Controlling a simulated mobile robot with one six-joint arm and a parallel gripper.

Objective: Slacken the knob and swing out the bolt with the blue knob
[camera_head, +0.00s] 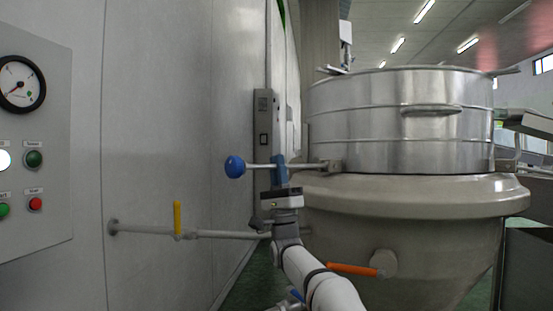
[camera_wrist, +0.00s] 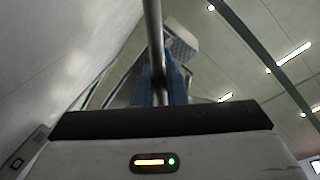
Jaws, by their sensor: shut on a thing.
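The blue knob (camera_head: 235,167) sits on the left end of a metal bolt (camera_head: 308,166). In the head view the bolt sticks out to the left, about level, from a bracket (camera_head: 332,166) on the side of the steel vessel (camera_head: 405,120). My gripper (camera_head: 279,167) is shut on the bolt's rod, between the knob and the bracket. In the wrist view the rod (camera_wrist: 153,40) runs up between the blue fingers of my gripper (camera_wrist: 160,85). The threads and the bracket's far side are hidden.
A pipe with a yellow lever (camera_head: 177,220) runs along the wall on the left. An orange lever (camera_head: 352,269) sits on the vessel's lower body. A gauge panel (camera_head: 35,150) is at far left. Free room lies between knob and wall panel.

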